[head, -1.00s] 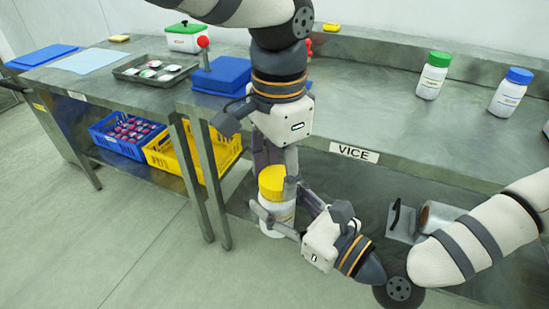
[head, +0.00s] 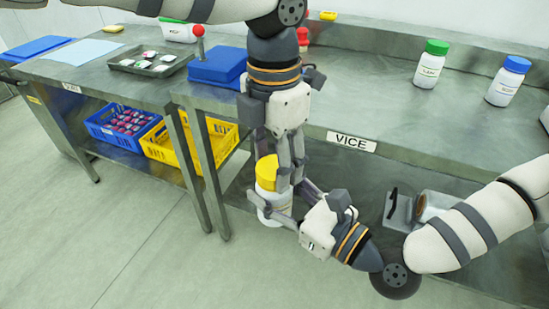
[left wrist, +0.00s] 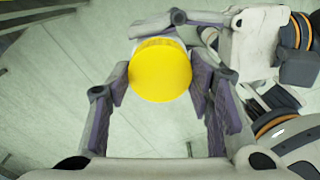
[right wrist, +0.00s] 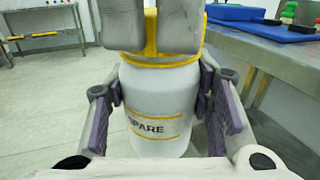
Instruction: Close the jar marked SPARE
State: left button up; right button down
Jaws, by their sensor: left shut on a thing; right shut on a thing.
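The SPARE jar (right wrist: 150,105) is white with a label reading SPARE, held in the air in front of the vice bench. It also shows in the head view (head: 268,206). Its yellow lid (left wrist: 160,70) is at the jar's top; whether it is fully seated cannot be told. It also shows in the head view (head: 267,172). My left gripper (head: 284,172) comes from above, shut on the lid, one finger on each side. My right gripper (right wrist: 160,90) is shut on the jar's body from the side. The left fingers hide part of the lid in the right wrist view.
The vice bench (head: 400,125) carries a green-capped jar (head: 431,65), a blue-capped jar (head: 507,82) and a blue box (head: 217,66). A metal device (head: 420,207) is on the shelf below. Blue (head: 122,128) and yellow (head: 185,155) crates sit on the left shelf. Floor in front is clear.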

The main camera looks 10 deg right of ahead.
pick_arm(q)
jog(key=o, duration=0.8)
jog(key=shift+c, duration=0.2)
jog(key=shift+r, duration=2.3)
jog(key=shift+c, duration=0.3)
